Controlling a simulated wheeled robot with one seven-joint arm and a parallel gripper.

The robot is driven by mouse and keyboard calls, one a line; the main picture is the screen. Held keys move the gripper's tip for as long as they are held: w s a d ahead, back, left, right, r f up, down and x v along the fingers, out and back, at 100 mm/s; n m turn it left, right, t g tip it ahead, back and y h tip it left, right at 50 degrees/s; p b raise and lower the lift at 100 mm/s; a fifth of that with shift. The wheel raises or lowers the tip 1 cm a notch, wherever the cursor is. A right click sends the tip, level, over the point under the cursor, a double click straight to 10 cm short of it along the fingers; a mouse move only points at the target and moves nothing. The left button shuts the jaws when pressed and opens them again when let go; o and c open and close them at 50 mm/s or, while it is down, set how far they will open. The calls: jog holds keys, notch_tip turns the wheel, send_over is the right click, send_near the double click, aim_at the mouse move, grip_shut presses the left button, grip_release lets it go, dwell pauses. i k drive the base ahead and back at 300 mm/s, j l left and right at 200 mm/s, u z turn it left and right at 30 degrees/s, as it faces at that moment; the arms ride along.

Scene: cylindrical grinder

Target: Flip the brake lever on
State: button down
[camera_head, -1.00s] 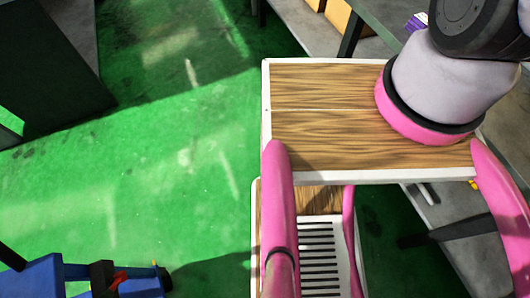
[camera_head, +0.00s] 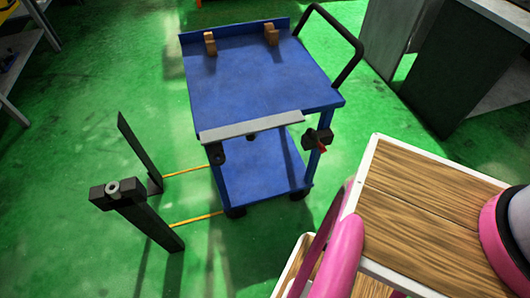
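A blue two-shelf cart (camera_head: 250,75) stands on the floor in the middle of the view. A small red lever (camera_head: 322,149), which looks like the brake lever, sits on a black block (camera_head: 316,137) at the cart's near right leg. The lever is small, and I cannot tell which setting it is in. My gripper is not in view.
Two dark posts (camera_head: 150,222) stand left of the cart, with yellow rods (camera_head: 196,218) between them and it. A black handle (camera_head: 345,45) rises at the cart's far right. My wooden-topped base fills the lower right. Green floor is clear around the lower left.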

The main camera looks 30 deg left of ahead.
aim_at(310, 132)
jog(key=u, duration=1)
jog(key=z, duration=1.15)
jog(key=l+z, duration=0.1)
jog(key=z, duration=1.1)
jog(key=i+z, duration=0.1)
jog(key=z, duration=2.25)
jog(key=j+z, duration=0.1)
jog(key=z, duration=1.05)
jog(key=j+z, duration=0.1)
jog(key=z, duration=2.25)
jog(key=k+z, duration=0.1)
jog(key=z, duration=1.1)
jog(key=k+z, duration=0.1)
jog(key=z, duration=1.7)
jog(key=l+z, duration=0.25)
